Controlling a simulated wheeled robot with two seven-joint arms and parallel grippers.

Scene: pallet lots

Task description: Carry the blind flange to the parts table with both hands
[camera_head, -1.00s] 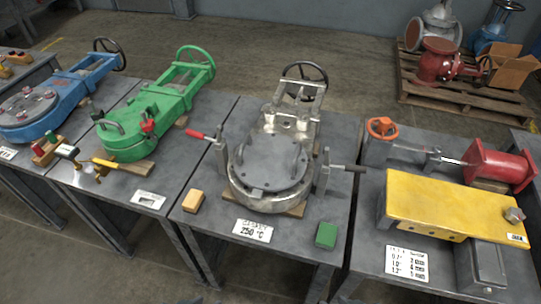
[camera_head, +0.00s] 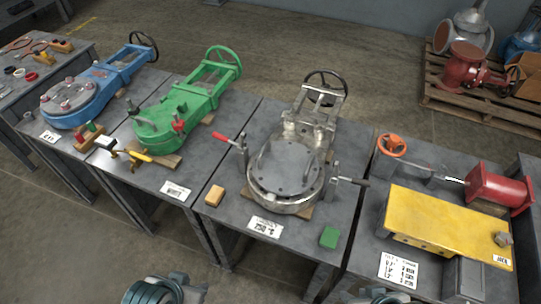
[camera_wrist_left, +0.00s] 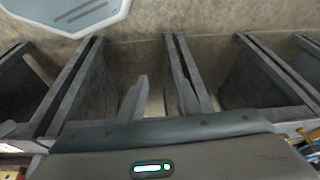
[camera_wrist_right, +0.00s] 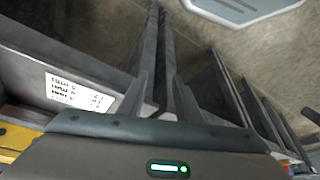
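The blind flange (camera_head: 284,168) looks like a flat grey disc with bolt holes and raised handles. It lies on the round body of the silver valve (camera_head: 312,118), in the middle of the head view. Parts of my arms show at the bottom edge of that view, well short of the flange. In the left wrist view my left gripper (camera_wrist_left: 160,102) is open and empty, its fingers apart. In the right wrist view my right gripper (camera_wrist_right: 160,104) is open and empty. The far left table (camera_head: 20,98) bears small loose parts and may be the parts table.
A red-handled clamp (camera_head: 228,140) and a black-handled clamp (camera_head: 345,181) flank the flange. A wooden block (camera_head: 214,196) and a green block (camera_head: 329,237) lie near the table's front edge. Green (camera_head: 180,115) and blue (camera_head: 85,97) valves stand left, a yellow plate (camera_head: 450,225) right. Floor gaps separate tables.

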